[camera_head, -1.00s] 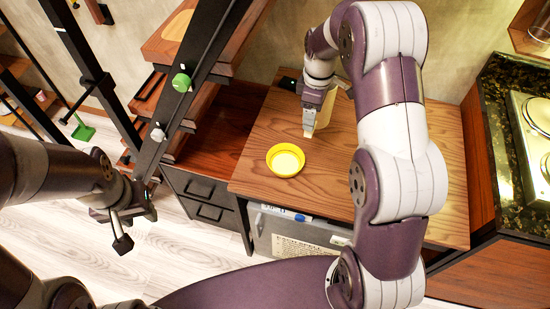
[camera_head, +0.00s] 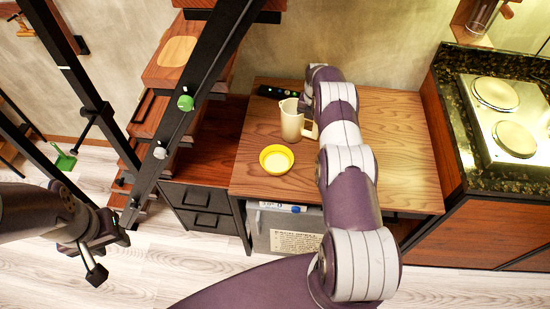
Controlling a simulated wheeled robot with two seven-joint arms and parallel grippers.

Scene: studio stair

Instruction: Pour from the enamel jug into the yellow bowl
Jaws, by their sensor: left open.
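The cream enamel jug (camera_head: 291,121) stands upright on the wooden tabletop, its handle towards the right. The yellow bowl (camera_head: 276,159) sits on the same top, in front of the jug and slightly left, apart from it. Its inside looks pale; I cannot tell what is in it. My right arm reaches over the table just right of the jug. Its gripper is mostly hidden by the arm near the jug's handle side, so I cannot tell whether it touches the jug. My left gripper (camera_head: 93,256) is open and empty at the lower left, above the floor, far from the table.
The wooden table (camera_head: 390,150) has free room to the right of my arm. A dark device (camera_head: 271,92) lies at its back left edge. A stair with dark rails (camera_head: 205,85) stands to the left. A hob (camera_head: 505,115) on a granite counter is at right.

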